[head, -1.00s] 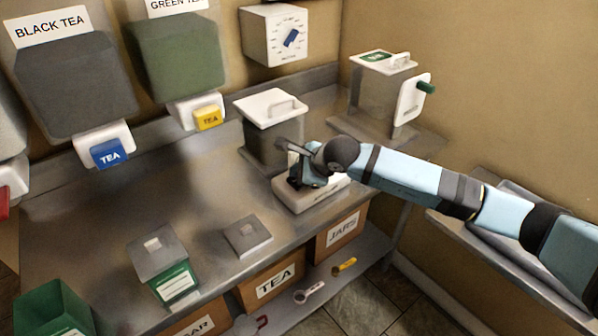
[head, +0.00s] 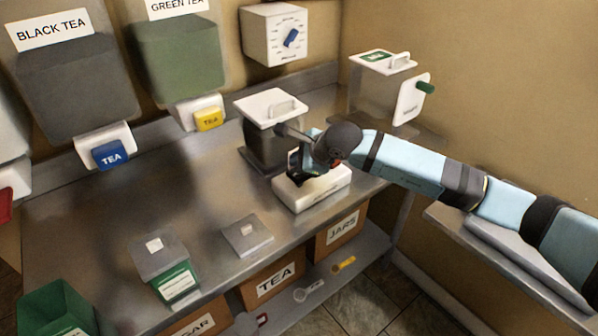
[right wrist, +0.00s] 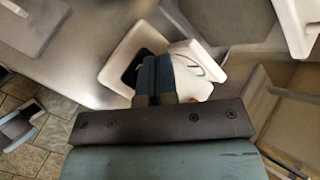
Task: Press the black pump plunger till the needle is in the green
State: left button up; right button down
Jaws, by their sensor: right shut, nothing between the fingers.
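A white pump unit (head: 325,189) stands near the counter's right front, beneath my right gripper (head: 301,163). In the right wrist view my shut, empty fingers (right wrist: 155,82) are over the black plunger part (right wrist: 136,68) on the white base (right wrist: 118,78). The fingers cover part of it, and I cannot tell whether they touch it. Beside them is a white gauge (right wrist: 207,67) with a dark curved line, partly hidden by the fingers. The needle's position and any green zone cannot be read. My left gripper is out of view.
A lidded grey bucket (head: 270,108) stands just behind the pump, close to my gripper. Another lidded container (head: 378,90) stands at the back right. A flat grey plate (head: 247,236) and a green-labelled canister (head: 165,265) stand left. Counter between them is clear.

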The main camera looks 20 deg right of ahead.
jog(key=shift+r+p, duration=0.7)
jog(key=shift+r, duration=1.7)
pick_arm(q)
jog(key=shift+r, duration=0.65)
